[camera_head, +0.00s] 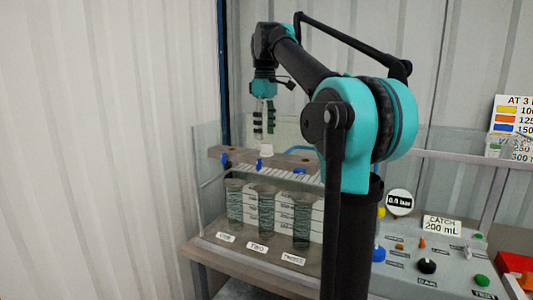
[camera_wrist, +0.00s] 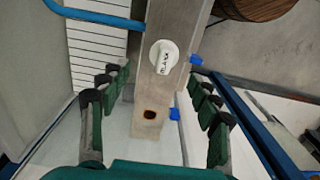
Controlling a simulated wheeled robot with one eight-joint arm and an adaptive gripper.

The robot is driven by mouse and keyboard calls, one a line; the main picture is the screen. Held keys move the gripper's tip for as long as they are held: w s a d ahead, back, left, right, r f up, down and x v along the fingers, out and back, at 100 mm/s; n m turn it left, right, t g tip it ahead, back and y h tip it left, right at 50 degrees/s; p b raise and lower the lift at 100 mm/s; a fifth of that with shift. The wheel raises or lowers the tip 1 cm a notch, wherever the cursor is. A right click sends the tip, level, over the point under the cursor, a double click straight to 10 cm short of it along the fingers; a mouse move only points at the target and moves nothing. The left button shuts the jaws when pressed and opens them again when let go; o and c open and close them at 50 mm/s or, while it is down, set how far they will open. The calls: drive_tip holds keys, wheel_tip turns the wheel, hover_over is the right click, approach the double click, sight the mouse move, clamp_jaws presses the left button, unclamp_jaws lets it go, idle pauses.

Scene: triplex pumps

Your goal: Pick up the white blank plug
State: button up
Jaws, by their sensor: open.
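The white blank plug (camera_wrist: 164,56) is a rounded white piece with dark lettering on it, seated on a grey-brown bar (camera_wrist: 182,20) in the wrist view. In the head view the plug (camera_head: 266,150) shows as a small white piece on the bar (camera_head: 296,160), just below my gripper. My gripper (camera_head: 264,125) points down above it. In the wrist view my gripper (camera_wrist: 158,90) is open, with its dark green fingers on either side of the bar. The plug lies between them but toward the top of the picture. Nothing is held.
A bare hole (camera_wrist: 150,114) and blue tabs (camera_wrist: 196,59) are on the bar. A blue tube (camera_wrist: 95,16) curves at upper left. Clear panels (camera_head: 205,140) surround the rig. Three liquid-filled cylinders (camera_head: 267,207) stand below. A control panel (camera_head: 425,255) with knobs is at right.

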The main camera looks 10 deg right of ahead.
sight(265, 144)
drive_tip(key=shift+s+a+f, duration=0.1)
drive_tip(key=shift+s+f, duration=0.05)
drive_tip(key=shift+f, duration=1.15)
drive_tip(key=shift+s+f, duration=0.15)
drive_tip(key=shift+f, duration=1.15)
drive_tip(key=c, duration=1.2)
drive_tip(key=shift+r, duration=0.1)
wheel_tip(265, 144, up, 20)
drive_tip(key=shift+f, duration=0.1)
